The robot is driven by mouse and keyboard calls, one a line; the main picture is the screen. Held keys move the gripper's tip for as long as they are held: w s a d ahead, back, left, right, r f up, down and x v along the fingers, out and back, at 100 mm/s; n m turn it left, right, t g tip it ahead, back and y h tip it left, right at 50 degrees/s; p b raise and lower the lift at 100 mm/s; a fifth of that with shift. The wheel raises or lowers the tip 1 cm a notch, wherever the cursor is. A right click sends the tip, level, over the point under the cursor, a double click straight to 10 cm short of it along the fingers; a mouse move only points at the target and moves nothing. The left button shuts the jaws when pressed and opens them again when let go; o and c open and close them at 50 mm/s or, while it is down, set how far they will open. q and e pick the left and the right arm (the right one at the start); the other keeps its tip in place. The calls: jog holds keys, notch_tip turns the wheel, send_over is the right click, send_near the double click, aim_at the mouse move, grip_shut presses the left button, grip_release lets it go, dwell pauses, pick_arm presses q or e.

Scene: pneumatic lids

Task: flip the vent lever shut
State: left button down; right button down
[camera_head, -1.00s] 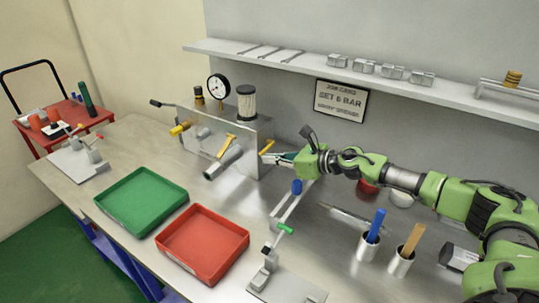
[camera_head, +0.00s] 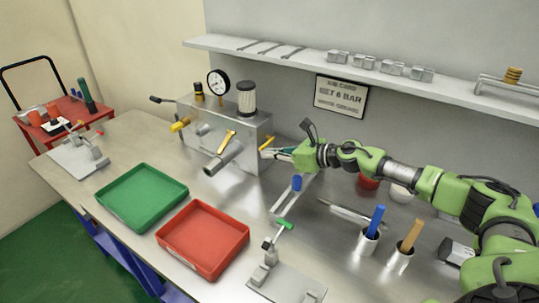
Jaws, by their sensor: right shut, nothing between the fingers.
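A grey metal pneumatic box (camera_head: 238,133) stands on the bench below the wall shelf. A yellow lever (camera_head: 226,141) sits tilted on its front face. A second yellow lever (camera_head: 267,143) is at its right end; I cannot tell for certain which one is the vent lever. My right gripper (camera_head: 266,154) is shut and empty, its fingertips right beside the right-end lever; whether they touch it is too small to tell. My left gripper is not in view.
A gauge (camera_head: 218,83) and a clear-sided filter (camera_head: 247,98) rise from the box. A green tray (camera_head: 141,197) and a red tray (camera_head: 203,239) lie in front. A toggle clamp (camera_head: 272,262) and cups (camera_head: 368,241) with coloured handles stand to the right.

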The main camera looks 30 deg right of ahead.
jog(key=shift+r, duration=0.15)
notch_tip(320, 180, up, 6)
jog(key=w+d+m+y+b, duration=0.1)
jog(key=d+m+y+b, duration=0.3)
jog(key=m, duration=0.5)
jog(key=v, duration=1)
jog(key=shift+d+g+y, duration=0.25)
jog(key=shift+g+y, duration=0.15)
jog(key=shift+s, duration=0.15)
